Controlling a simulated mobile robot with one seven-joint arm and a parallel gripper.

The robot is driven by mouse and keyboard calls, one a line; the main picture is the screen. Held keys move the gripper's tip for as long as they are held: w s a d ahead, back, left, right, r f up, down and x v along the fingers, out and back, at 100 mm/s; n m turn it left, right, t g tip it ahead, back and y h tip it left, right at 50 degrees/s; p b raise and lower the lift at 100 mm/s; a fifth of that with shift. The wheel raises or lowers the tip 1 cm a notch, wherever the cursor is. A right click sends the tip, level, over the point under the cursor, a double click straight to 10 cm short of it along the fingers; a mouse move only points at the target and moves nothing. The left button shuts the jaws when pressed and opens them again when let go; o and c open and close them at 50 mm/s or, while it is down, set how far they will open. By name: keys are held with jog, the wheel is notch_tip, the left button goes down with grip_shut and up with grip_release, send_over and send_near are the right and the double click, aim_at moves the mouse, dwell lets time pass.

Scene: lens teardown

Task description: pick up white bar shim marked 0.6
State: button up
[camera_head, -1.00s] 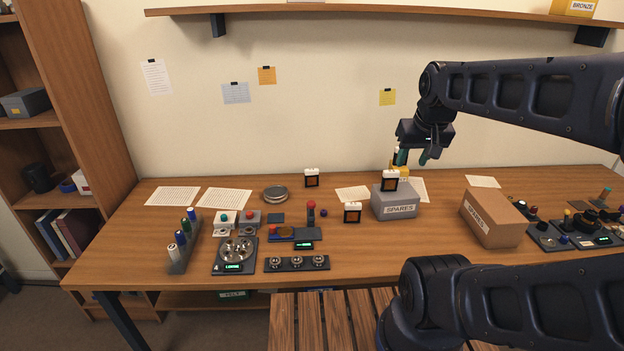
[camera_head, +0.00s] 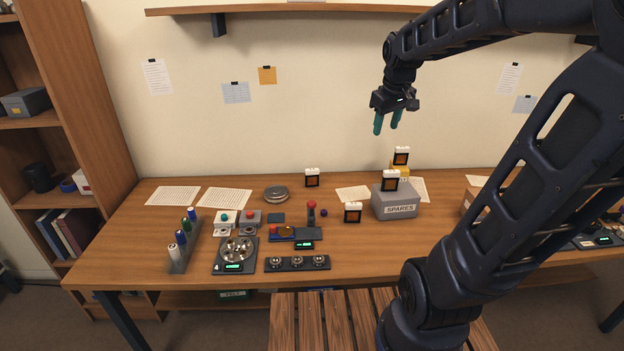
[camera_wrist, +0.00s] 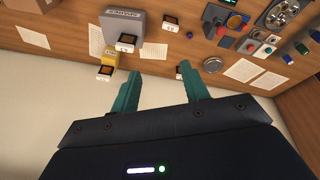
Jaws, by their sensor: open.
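Several small pieces with white bar tops and dark, orange-edged faces are in view; their marks are too small to read, so I cannot tell which is 0.6. One white-topped piece (camera_head: 312,178) stands at the back middle of the table, another (camera_head: 353,212) stands left of the grey SPARES box. A third (camera_head: 390,181) is at that box's top, and a fourth (camera_head: 401,156) is at the yellow box behind. My gripper (camera_head: 387,124) is open and empty, high above the back of the table. In the wrist view its fingers (camera_wrist: 161,70) have nothing between them.
The grey SPARES box (camera_head: 397,210) and the yellow box (camera_head: 400,170) stand below my gripper. Trays, knobs and a bottle rack (camera_head: 184,245) fill the table's left half. A shelf (camera_head: 290,11) runs along the wall above. My arm hides part of the right side.

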jog(key=w+a+f+n+g, duration=0.1)
jog(key=w+a+n, duration=0.1)
jog(key=w, duration=0.4)
jog(key=w+a+f+n, duration=0.2)
jog(key=w, duration=0.4)
jog(key=n+g, duration=0.2)
jog(key=n, duration=0.8)
send_over(312, 174)
jog(key=f, duration=2.4)
jog(key=shift+w+d+f, duration=0.3)
jog(key=shift+d+f, duration=0.1)
jog(key=shift+w+a+f, duration=0.15)
jog(key=shift+w+f, duration=0.05)
jog(key=shift+f, duration=0.35)
notch_tip(312, 174, down, 5)
jog(key=shift+f, duration=0.2)
jog(key=shift+a+f, duration=0.15)
jog(key=shift+f, duration=1.15)
jog(key=shift+a+f, duration=0.1)
jog(key=shift+f, duration=1.15)
grip_shut()
